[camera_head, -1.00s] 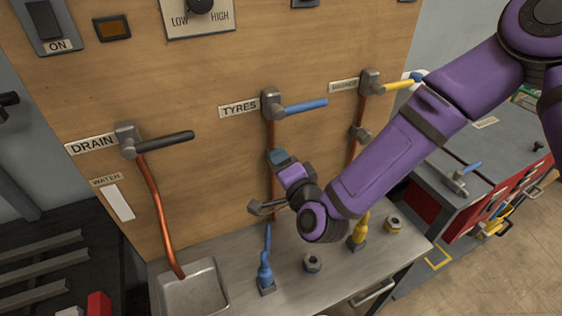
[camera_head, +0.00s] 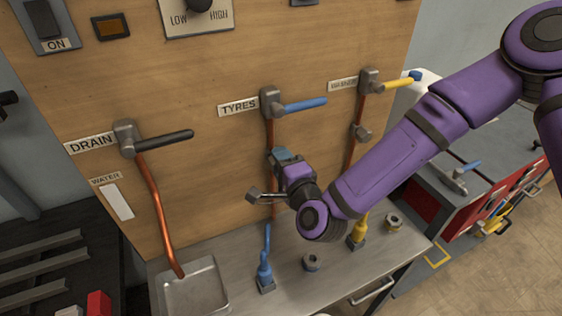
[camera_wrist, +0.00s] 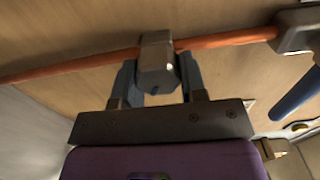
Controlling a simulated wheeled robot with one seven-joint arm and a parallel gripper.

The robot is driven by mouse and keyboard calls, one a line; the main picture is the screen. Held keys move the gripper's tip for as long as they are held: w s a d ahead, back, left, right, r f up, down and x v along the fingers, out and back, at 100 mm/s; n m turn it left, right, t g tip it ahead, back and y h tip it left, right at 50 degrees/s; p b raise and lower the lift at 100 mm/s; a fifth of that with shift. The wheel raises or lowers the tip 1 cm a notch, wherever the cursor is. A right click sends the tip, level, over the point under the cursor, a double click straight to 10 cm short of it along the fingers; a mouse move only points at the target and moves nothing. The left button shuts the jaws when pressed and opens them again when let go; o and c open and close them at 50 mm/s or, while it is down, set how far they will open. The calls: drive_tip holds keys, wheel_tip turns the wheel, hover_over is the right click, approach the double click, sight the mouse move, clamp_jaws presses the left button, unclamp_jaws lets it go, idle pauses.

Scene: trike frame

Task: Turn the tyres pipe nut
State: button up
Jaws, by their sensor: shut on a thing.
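The tyres pipe nut (camera_wrist: 156,62) is a grey metal hex nut on a copper pipe. In the wrist view it sits between the two fingers of my gripper (camera_wrist: 158,80), which is shut on it. In the head view my gripper (camera_head: 280,156) is at the copper pipe (camera_head: 270,134) below the TYRES label (camera_head: 239,107), and it hides the nut. The tyres valve with its blue lever (camera_head: 305,104) is above; the lever points right.
The drain valve with a black lever (camera_head: 165,141) is to the left. The yellow-lever valve (camera_head: 397,84) and its pipe nut (camera_head: 361,132) are to the right. Below, a blue hose fitting (camera_head: 265,273), a loose nut (camera_head: 311,262) and a yellow fitting (camera_head: 358,232) stand on the metal bench.

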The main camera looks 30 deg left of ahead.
drive_tip(key=o, duration=0.9)
drive_tip(key=shift+d, duration=0.1)
drive_tip(key=v, duration=1)
drive_tip(key=shift+s+d, duration=0.2)
drive_tip(key=shift+d, duration=0.05)
